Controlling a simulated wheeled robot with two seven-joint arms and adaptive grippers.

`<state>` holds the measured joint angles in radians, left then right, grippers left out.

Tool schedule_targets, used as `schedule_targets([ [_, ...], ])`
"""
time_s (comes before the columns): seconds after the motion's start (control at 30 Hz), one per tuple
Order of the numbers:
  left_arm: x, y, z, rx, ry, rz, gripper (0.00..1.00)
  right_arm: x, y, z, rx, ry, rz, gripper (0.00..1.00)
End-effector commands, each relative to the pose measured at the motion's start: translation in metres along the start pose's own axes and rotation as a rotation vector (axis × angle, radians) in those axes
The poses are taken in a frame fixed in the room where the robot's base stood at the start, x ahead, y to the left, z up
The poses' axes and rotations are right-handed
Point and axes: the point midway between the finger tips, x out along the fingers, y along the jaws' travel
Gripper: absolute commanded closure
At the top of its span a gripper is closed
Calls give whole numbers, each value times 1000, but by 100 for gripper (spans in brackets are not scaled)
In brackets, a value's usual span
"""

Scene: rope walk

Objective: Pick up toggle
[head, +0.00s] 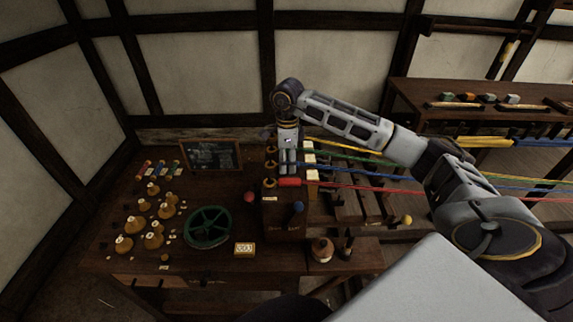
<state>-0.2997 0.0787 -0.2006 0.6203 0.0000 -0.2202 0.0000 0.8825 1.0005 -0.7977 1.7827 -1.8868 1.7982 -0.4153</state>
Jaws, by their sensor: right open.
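A small red cylinder (289,182), which looks like the toggle, lies near the head of the red rope at the right part of the workbench. My right gripper (287,171) points down right over it, with its fingertips close to its upper edge. The gripper is open; I cannot tell whether the fingers touch the red piece or stand on either side of it. My left gripper is not in view.
Yellow, green, blue and red ropes run right from pale blocks (310,162). A green wheel (208,227), wooden bobbins (154,240) and a slate board (211,156) stand left on the bench (110,266). A blue-knobbed lever (298,207) rises just in front.

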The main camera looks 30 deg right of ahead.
Motion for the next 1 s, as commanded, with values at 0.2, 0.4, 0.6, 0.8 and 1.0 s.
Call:
schedule_targets([
  [0.2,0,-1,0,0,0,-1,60,0,0,0,0,0,0,56],
  [0.4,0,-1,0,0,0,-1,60,0,0,0,0,0,0,82],
  [0.6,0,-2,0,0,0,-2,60,0,0,0,0,0,0,95],
  [0.8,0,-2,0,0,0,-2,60,-1,0,0,0,-1,0,95],
  [1.0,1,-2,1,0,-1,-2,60,-8,0,1,0,-2,-1,95],
])
